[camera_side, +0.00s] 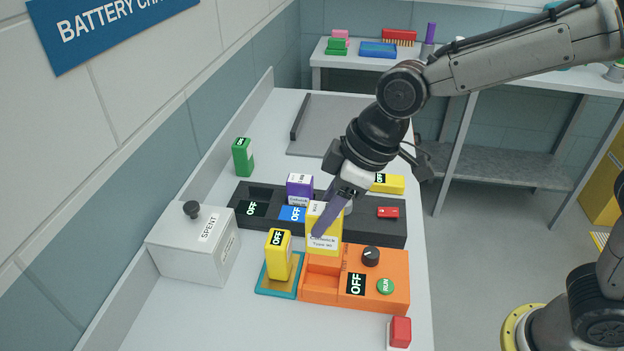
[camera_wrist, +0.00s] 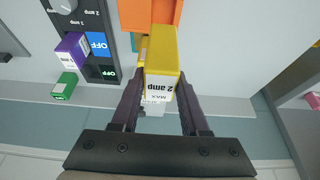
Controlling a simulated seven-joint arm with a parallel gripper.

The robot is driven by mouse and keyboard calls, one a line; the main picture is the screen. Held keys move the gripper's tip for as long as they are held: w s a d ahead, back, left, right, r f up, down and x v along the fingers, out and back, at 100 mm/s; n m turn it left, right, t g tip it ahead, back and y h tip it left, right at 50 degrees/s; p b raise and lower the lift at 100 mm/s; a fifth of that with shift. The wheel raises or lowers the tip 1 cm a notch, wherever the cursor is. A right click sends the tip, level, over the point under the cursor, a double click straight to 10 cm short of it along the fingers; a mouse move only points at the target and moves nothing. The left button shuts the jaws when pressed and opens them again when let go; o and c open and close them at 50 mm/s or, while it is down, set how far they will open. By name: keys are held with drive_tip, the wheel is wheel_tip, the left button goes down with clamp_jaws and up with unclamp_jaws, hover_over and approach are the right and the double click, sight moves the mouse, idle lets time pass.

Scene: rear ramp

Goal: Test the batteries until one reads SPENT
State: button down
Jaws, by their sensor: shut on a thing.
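My gripper (camera_wrist: 160,80) is shut on a yellow battery (camera_side: 325,240), labelled "2 amp" and "MAX" in the wrist view (camera_wrist: 161,55). It is upright at the left, recessed end of the orange tester (camera_side: 392,262). I cannot tell whether its lower end is seated there. The tester has a black knob, a green RUN button (camera_side: 385,287) and a display (camera_side: 356,284) reading OFF. A purple battery (camera_side: 299,187) stands in the dark rack (camera_side: 358,228). A green battery (camera_side: 243,160) stands behind the rack's left end. A grey lidded box (camera_side: 178,256) is marked SPENT.
A yellow unit (camera_side: 278,262) reading OFF stands on a teal base (camera_side: 264,287) close left of the tester. A yellow block (camera_side: 389,183) lies behind the rack. A red block (camera_side: 400,332) is at the front right. The wall bounds the bench's left.

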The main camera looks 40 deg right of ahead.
drive_tip(key=shift+w+f, duration=0.1)
drive_tip(key=shift+f, duration=5.2)
drive_tip(key=shift+f, duration=0.3)
drive_tip(key=shift+c, duration=1.6)
unclamp_jaws()
drive_tip(key=shift+f, duration=0.1)
